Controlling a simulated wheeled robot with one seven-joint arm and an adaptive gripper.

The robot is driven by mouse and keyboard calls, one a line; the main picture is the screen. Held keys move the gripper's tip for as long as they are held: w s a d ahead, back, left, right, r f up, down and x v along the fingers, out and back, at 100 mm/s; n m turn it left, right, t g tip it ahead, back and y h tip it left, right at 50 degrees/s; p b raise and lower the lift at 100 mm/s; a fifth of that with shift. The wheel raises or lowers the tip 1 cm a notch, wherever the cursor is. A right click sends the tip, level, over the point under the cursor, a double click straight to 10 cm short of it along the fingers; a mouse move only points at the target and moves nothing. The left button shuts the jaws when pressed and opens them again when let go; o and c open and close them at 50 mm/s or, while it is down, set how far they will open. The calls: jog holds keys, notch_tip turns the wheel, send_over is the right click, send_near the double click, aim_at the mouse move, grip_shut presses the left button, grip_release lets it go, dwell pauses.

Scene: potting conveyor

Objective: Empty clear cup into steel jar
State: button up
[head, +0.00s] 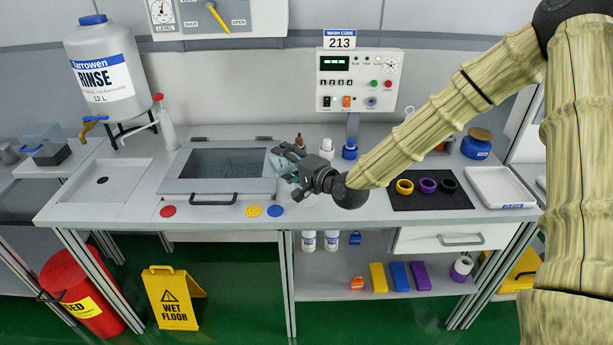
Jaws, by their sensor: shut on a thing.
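My gripper (284,157) is above the worktop, just right of the sink-like basin. It is shut on a clear, faintly bluish cup (280,166), which looks tilted and is partly hidden by the fingers. A pale grey metal-looking vessel, likely the steel jar (287,190), stands on the worktop below the cup and is mostly covered by my gripper and wrist. I cannot tell what is in the cup or in the jar.
A basin with a clear lid (222,186) lies left of my gripper. Behind are small bottles (349,150) and a control panel (358,82). On the right, a dark mat (455,203) holds coloured rings, beside a white tray (496,185). Coloured discs (254,211) mark the front edge.

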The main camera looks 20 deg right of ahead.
jog(key=shift+r+m+b, duration=0.25)
jog(key=shift+m+b, duration=0.3)
jog(key=shift+m, duration=0.05)
dwell(0.3)
jog(key=shift+d+m+t+y+b, duration=0.2)
jog(key=shift+m+t+y+b, duration=0.15)
jog(key=shift+b, duration=0.4)
jog(key=shift+d+r+m+t+b, duration=0.15)
jog(key=shift+d+m+t+b, duration=0.15)
jog(key=shift+m+b, duration=0.7)
jog(key=shift+r+n+p, duration=0.25)
jog(key=shift+r+p, duration=0.05)
jog(key=shift+r, duration=0.15)
jog(key=shift+p, duration=0.5)
jog(key=shift+a+f+n+g+p, duration=0.3)
jog(key=shift+a+n+g+p, duration=0.3)
jog(key=shift+n+p, duration=0.55)
jog(key=shift+d+f+n, duration=0.1)
jog(key=shift+f+n, duration=0.15)
jog(key=shift+f, duration=0.2)
jog(key=shift+n+p, duration=0.3)
jog(key=shift+p, duration=0.2)
